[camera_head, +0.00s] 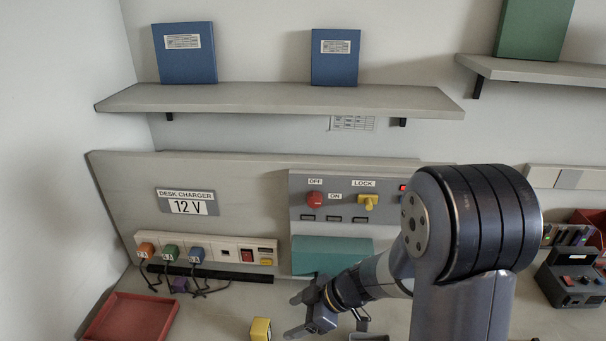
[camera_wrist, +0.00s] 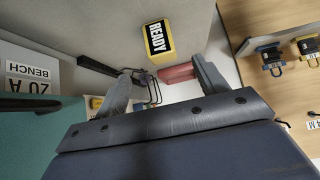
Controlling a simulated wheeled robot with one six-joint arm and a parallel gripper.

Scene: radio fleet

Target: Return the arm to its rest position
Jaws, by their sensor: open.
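My gripper (camera_head: 304,315) is low over the desk at the end of my bent arm, left of my large dark arm joint. Its two fingers are apart, and it also shows in the wrist view (camera_wrist: 162,80), with nothing visibly held between them. A yellow block (camera_head: 260,330) stands on the desk a little left of the fingertips. In the wrist view the yellow block has a black READY label (camera_wrist: 157,40) and lies beyond the fingers, apart from them.
A teal box (camera_head: 330,255) stands behind my gripper under the switch panel (camera_head: 332,183). A desk charger strip (camera_head: 225,253) with coloured plugs and cables is on the left, near a red tray (camera_head: 130,318). A shelf (camera_head: 280,98) runs above. A dark device (camera_head: 570,285) stands right.

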